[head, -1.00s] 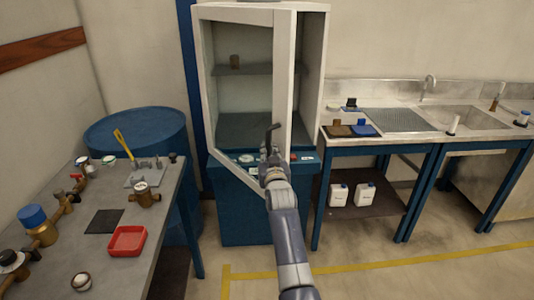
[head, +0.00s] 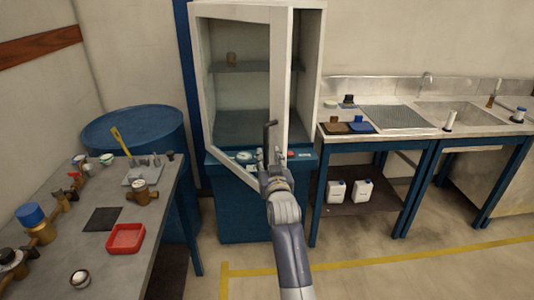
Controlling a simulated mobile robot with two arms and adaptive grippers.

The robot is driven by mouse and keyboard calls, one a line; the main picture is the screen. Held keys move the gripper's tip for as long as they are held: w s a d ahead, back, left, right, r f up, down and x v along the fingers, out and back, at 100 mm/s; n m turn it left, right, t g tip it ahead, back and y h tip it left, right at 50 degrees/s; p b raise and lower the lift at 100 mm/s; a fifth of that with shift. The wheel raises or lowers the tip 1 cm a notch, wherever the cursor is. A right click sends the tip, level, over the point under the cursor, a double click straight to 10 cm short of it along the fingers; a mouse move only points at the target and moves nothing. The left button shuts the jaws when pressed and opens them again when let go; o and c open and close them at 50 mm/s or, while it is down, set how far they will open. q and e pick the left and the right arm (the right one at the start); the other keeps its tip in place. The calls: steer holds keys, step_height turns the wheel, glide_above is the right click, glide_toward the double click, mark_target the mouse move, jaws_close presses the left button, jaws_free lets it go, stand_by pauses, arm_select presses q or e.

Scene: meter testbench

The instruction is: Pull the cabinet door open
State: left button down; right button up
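The white cabinet (head: 311,70) stands at the back centre on a blue base. Its framed, see-through door (head: 279,60) stands ajar, with a gap along its right side. A dark bent bar, seemingly the door handle (head: 266,135), shows in front of the door's lower right part. My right gripper (head: 268,162) is at the bar's lower end, in front of the door. Its fingers are small and overlap the bar, so their grip on it is unclear. My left gripper is out of view.
A grey workbench (head: 170,205) with brass meters and a red tray (head: 126,238) is on the left, before a blue drum (head: 135,125). A steel sink counter (head: 465,128) is on the right. The floor in front of the cabinet is partly clear.

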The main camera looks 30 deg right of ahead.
steer(key=shift+v, duration=1.1)
